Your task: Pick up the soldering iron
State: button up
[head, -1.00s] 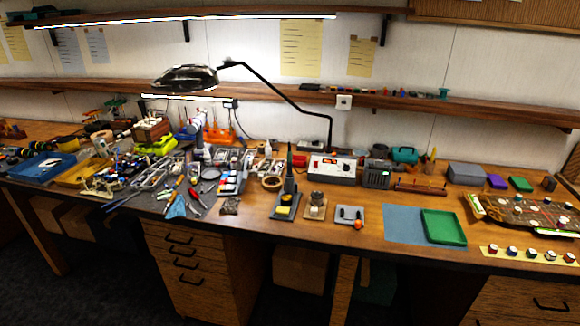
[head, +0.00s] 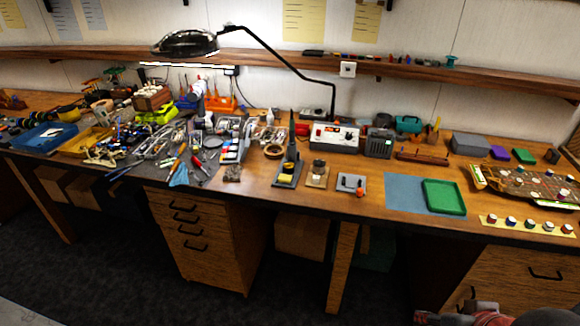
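The soldering iron (head: 291,150) stands upright, dark and thin, in its holder near the middle of the workbench. The holder's dark base (head: 288,183) carries a yellow sponge (head: 286,178) at its front. The iron's lower end is hidden in the holder. A grey and reddish part, apparently of my own arm, shows at the bottom right edge, well below and to the right of the iron. My gripper's fingers are not seen in this view.
A soldering station (head: 334,137) stands behind the iron. A small round tin on a wooden block (head: 317,178) is close on its right, and a tape roll (head: 274,151) on its left. A black lamp arm (head: 285,65) reaches overhead. A blue mat (head: 403,190) lies further right.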

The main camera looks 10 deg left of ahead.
aim_at(292, 141)
jog(key=i+j+u, duration=0.25)
jog(key=i+j, duration=0.6)
jog(key=i+j+u, duration=0.3)
jog(key=i+j, duration=0.5)
jog(key=i, duration=0.15)
